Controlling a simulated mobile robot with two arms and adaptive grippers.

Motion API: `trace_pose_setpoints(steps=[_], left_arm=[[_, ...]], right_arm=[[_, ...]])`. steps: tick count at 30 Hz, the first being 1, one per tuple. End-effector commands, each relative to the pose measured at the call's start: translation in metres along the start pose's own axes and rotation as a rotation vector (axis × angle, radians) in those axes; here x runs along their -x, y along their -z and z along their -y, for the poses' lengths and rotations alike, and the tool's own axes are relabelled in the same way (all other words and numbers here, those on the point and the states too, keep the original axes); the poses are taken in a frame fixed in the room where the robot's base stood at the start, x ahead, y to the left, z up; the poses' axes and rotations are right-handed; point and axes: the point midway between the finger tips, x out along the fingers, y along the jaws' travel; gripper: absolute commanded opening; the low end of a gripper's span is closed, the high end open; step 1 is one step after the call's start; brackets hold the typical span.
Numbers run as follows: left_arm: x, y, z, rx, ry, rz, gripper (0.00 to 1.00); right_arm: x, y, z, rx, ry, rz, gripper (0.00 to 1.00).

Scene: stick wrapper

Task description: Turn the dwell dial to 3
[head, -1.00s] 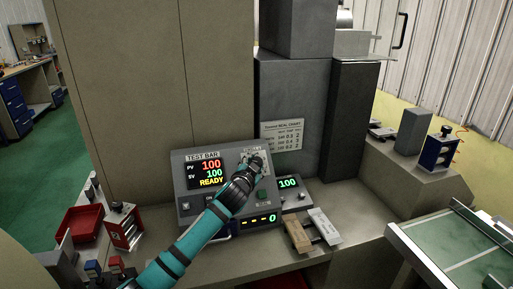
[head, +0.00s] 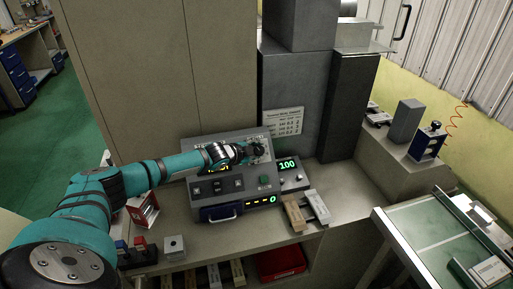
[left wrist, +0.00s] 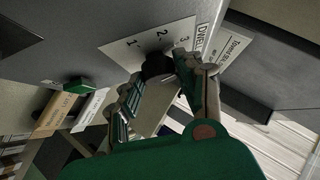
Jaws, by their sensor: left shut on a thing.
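The grey control box (head: 183,143) stands on the bench in the head view. My left gripper (head: 257,150) is at its upper right corner and covers the dwell dial there. In the left wrist view the dwell dial (left wrist: 157,65) is a dark knob on a white plate (left wrist: 135,45) marked 1, 2, 3 and DWELL. My left gripper (left wrist: 160,82) is shut on this knob, with a finger on either side. Its pointer is hidden, so I cannot tell which number it is at. My right gripper is not in view.
My left arm covers most of the box's upper display. A small unit (head: 288,165) reading 100 stands right of the box. Wooden and pale blocks (head: 294,216) lie in front of it. A chart card (head: 284,122) hangs behind. A green-topped table (head: 415,228) is at right.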

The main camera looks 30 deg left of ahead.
Motion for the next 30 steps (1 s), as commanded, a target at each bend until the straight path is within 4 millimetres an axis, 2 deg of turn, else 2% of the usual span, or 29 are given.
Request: trace_pose_setpoints(steps=[1, 29, 30], left_arm=[[0.0012, 0.0010, 0.0056, -0.014, -0.006, 0.000, 0.04], [-0.0005, 0.0018, 0.0027, -0.074, -0.073, -0.006, 0.04], [-0.0005, 0.0018, 0.0027, -0.074, -0.073, -0.006, 0.38]], right_arm=[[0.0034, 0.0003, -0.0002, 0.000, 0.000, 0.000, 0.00], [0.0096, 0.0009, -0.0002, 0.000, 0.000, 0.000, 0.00], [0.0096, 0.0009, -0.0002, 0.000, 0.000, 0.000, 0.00]])
